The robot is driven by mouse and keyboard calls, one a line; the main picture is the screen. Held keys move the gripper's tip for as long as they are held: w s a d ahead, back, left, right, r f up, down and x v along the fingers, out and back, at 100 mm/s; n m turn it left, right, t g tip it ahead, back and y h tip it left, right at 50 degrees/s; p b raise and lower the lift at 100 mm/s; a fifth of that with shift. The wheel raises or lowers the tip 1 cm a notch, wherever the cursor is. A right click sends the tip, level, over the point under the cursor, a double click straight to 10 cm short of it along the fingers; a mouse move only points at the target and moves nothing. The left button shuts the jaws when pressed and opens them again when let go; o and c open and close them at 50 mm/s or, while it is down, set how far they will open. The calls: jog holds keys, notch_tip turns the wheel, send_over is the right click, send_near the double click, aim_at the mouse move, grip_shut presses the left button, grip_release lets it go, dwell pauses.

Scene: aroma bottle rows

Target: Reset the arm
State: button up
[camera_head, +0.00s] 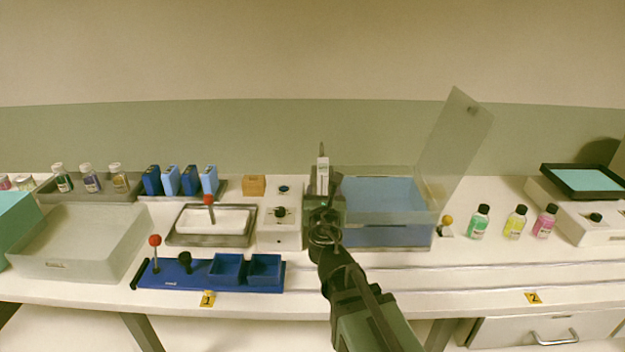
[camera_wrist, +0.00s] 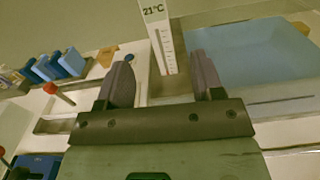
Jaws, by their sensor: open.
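My gripper (camera_wrist: 165,85) shows in the wrist view with its two dark fingers apart and nothing between them. Beyond the gap stands a white thermometer card (camera_wrist: 160,38) marked 21°C. In the head view my arm reaches up from the bottom centre, and its end is in front of the left side of the clear box with a blue inside (camera_head: 385,195). The thermometer card (camera_head: 322,175) rises just behind the arm's end. The fingers are hard to make out in the head view.
The box's clear lid (camera_head: 455,145) stands open to the right. Green (camera_head: 479,222), yellow (camera_head: 516,222) and pink (camera_head: 545,221) bottles stand further right. A blue station (camera_head: 205,275) with a red-knobbed lever and a frosted bin (camera_head: 80,243) are at left. The front right bench strip is clear.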

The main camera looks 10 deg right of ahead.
jog(key=s+d+f+m+g+h+p, duration=0.15)
jog(key=s+d+f+m+g, duration=0.35)
jog(key=m, duration=0.7)
jog(key=s+d+f+m+g+h+p, duration=0.15)
jog(key=s+f+m+g, duration=0.35)
jog(key=m, duration=0.8)
jog(key=s+a+m+g+y+p, duration=0.4)
jog(key=s+a+m+g+y, duration=0.1)
jog(key=s+m+g+y, duration=0.1)
jog(key=s+m+g, duration=0.1)
jog(key=s+m, duration=0.1)
jog(key=s, duration=0.1)
jog(key=shift+g, duration=0.3)
jog(key=shift+r, duration=0.1)
jog(key=shift+c, duration=0.2)
